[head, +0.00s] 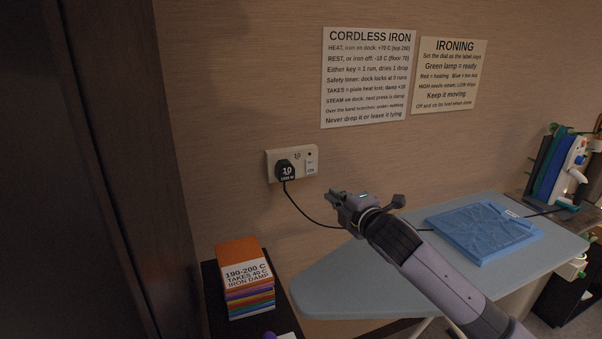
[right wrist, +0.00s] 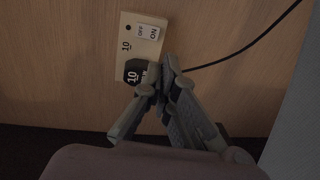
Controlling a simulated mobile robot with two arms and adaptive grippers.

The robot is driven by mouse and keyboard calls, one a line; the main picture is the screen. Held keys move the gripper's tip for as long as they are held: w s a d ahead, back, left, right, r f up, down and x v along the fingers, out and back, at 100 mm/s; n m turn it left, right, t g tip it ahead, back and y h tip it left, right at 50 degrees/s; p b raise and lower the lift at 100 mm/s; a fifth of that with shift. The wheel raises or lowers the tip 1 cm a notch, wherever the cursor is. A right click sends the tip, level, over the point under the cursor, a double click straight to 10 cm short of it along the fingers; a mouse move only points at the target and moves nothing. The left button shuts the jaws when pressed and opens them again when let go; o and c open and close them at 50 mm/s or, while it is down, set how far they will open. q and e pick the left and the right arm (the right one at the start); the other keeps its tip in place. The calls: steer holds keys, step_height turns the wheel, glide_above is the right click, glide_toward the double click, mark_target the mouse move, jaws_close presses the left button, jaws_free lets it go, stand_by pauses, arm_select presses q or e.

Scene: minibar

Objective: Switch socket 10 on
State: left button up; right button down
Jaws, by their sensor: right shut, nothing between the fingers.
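Socket 10 (head: 270,165) is a cream wall plate marked 10, with a black plug (head: 286,171) in its left part and a switch (head: 311,166) on its right. The switch also shows in the right wrist view (right wrist: 148,32), with OFF and ON lettering. The small indicator dot by the switch looks dark. My right gripper (head: 335,199) is shut and empty, below and to the right of the socket. In the right wrist view its fingers (right wrist: 157,82) overlap part of the plug. I cannot tell the exact gap to the wall. My left gripper is not in view.
A pale ironing board (head: 330,285) stands below, with a folded blue cloth (head: 480,230) on it. A black cord (head: 303,213) runs from the plug behind my right gripper. A dark cabinet (head: 80,170) fills the left side.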

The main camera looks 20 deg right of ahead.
steer(key=p, duration=0.2)
glide_toward(311, 173)
steer(key=w, duration=0.5)
steer(key=shift+w+d+f, duration=0.1)
steer(key=shift+w+f, duration=0.25)
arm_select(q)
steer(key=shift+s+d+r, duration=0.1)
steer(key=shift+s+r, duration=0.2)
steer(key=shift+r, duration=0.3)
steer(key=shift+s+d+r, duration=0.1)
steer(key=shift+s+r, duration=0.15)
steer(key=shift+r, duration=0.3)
arm_select(e)
steer(key=shift+w+f, duration=0.2)
steer(key=shift+w, duration=0.5)
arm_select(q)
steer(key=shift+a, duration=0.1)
